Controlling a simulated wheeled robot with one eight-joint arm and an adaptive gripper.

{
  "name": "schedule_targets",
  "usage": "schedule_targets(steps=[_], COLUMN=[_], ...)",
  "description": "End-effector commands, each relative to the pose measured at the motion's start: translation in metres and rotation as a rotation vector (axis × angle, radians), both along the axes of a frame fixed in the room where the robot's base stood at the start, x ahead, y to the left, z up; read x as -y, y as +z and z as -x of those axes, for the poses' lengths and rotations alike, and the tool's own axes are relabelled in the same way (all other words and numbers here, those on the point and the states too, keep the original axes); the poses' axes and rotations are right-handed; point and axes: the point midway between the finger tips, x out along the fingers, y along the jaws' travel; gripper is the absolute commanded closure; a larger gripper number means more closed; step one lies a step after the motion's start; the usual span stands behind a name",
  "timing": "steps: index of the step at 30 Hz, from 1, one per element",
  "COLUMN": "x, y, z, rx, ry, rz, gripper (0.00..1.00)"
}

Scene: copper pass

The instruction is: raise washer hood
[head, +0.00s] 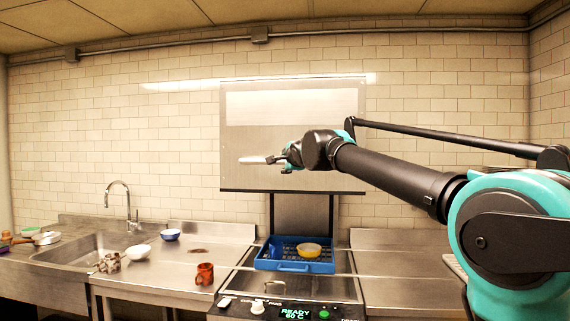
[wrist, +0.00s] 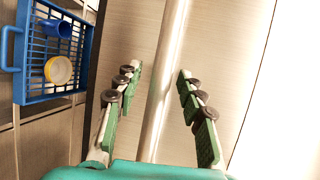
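The washer hood (head: 240,140) is a steel panel standing high in front of the tiled wall, with open space between it and the washer (head: 300,285) below. My gripper (head: 288,158) is at the hood's front, about mid-height. In the wrist view, the hood's round metal bar handle (wrist: 166,90) runs between my gripper's green-padded fingers (wrist: 160,72). The fingers are spread, with a gap clearly visible on the left side of the bar. The right fingertip is close to the bar; I cannot tell whether it touches. My wrist hides part of the handle in the head view.
Under the hood, a blue rack (head: 293,266) holds a yellow bowl (head: 309,249) and a blue cup (head: 276,248). The right counter (head: 400,265) looks clear.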

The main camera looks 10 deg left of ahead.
Motion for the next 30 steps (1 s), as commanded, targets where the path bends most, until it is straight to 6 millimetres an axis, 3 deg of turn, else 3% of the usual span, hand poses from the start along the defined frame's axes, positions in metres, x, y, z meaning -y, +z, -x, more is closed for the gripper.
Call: schedule_targets(steps=[11, 24, 30], x=[0.004, 0.031, 0.039], y=[0.002, 0.015, 0.02], z=[0.01, 0.082, 0.104], rx=[0.0, 0.0, 0.0], ry=[0.0, 0.001, 0.001], rz=[0.001, 0.001, 0.001], gripper=[0.61, 0.61, 0.61])
